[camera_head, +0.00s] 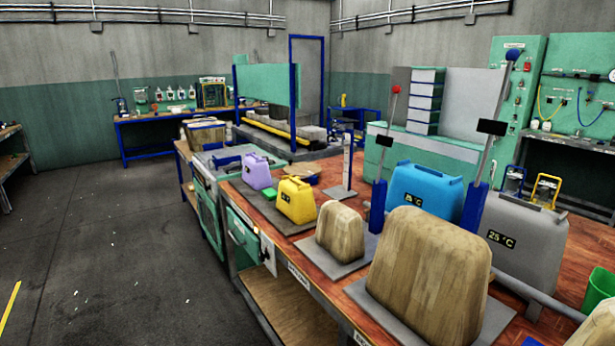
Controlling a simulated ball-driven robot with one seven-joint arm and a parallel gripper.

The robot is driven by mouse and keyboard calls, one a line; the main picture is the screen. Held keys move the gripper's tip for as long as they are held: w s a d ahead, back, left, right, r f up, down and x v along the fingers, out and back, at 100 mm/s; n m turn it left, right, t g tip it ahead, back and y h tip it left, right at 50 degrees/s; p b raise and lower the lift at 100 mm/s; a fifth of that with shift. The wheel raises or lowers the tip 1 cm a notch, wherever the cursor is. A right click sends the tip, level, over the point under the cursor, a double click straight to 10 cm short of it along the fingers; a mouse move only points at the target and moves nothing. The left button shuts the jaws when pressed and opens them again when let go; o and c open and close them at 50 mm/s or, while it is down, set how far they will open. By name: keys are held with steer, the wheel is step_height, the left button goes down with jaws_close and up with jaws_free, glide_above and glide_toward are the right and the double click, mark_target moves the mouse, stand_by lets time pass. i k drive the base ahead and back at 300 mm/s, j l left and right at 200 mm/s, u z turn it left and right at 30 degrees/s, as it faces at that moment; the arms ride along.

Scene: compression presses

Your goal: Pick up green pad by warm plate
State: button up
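A small flat green pad (269,194) lies on the wooden workbench (330,290), between a purple canister-shaped block (258,171) and a yellow one (296,201). The yellow block stands on a grey plate (284,222) and has a small dark label too small to read. I cannot tell which plate is the warm one. Part of the pad is hidden by the yellow block. My gripper is not in view.
Tan blocks (428,275) (341,232) on grey plates stand nearer on the bench. Behind them are tall levers (386,145), a blue block (421,190) and a grey block (513,238) labelled 25 °C.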

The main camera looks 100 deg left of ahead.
mark_target(270, 194)
steer(key=u, duration=3)
